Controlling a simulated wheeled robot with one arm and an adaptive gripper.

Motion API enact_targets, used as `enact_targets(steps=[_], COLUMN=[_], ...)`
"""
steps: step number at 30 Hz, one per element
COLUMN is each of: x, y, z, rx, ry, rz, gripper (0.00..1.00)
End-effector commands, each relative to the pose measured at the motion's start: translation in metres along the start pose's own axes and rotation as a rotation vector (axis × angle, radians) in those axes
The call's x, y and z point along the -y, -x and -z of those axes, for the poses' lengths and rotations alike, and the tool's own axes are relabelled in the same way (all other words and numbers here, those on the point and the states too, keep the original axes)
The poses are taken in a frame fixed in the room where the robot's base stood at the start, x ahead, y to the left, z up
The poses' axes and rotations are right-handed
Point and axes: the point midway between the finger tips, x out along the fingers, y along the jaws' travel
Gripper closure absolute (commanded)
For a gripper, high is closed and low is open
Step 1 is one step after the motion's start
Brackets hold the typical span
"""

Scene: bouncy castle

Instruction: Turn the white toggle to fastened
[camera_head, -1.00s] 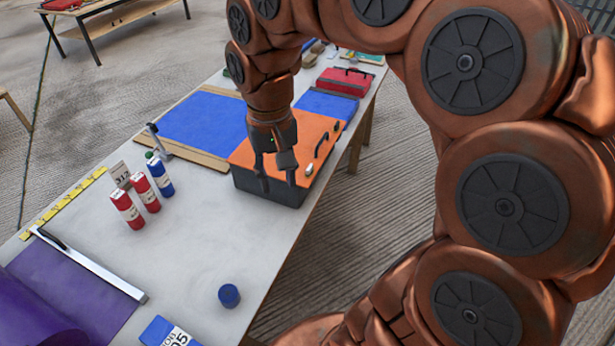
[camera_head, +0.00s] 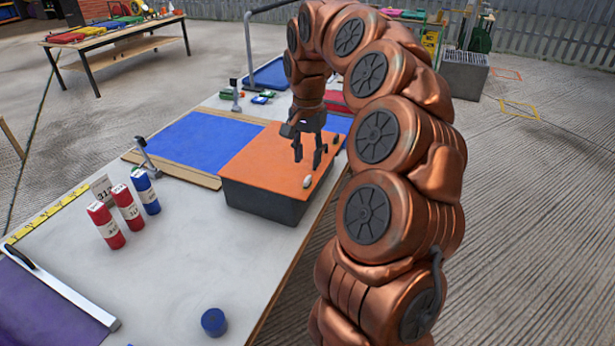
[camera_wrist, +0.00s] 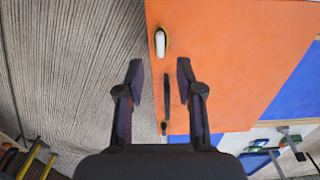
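The white toggle (camera_head: 307,181) sits near the front right corner of the orange lid of a dark box (camera_head: 265,202). In the wrist view the white toggle (camera_wrist: 160,44) has a dark base and lies lengthwise, in line with the gap between my fingers. My gripper (camera_head: 307,160) is open and empty above the lid, just behind the toggle in the head view. In the wrist view my gripper (camera_wrist: 159,70) straddles the line of the toggle and the black handle (camera_wrist: 167,93); I see no contact with the toggle. A small dark fitting (camera_wrist: 164,128) lies beyond the handle.
Red bottles (camera_head: 127,207) and a blue bottle (camera_head: 146,192) stand left of the box. A blue cap (camera_head: 214,322) is near the table's front. Blue panels (camera_head: 205,137) lie behind the box. The table edge is close on the box's right, with open floor beyond.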

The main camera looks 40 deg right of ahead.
Motion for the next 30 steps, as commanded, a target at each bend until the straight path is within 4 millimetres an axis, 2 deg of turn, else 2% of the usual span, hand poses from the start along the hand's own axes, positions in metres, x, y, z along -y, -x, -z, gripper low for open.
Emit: enact_targets(steps=[6, 15, 26, 30], x=[-0.001, 0.000, 0.001, 0.001], y=[-0.029, -0.058, -0.062, -0.062], z=[-0.002, -0.002, -0.001, -0.001], rx=[0.005, 0.002, 0.000, 0.000], ry=[0.003, 0.004, 0.003, 0.003], rz=[-0.002, -0.001, 0.002, 0.002], gripper=[0.64, 0.64, 0.64, 0.77])
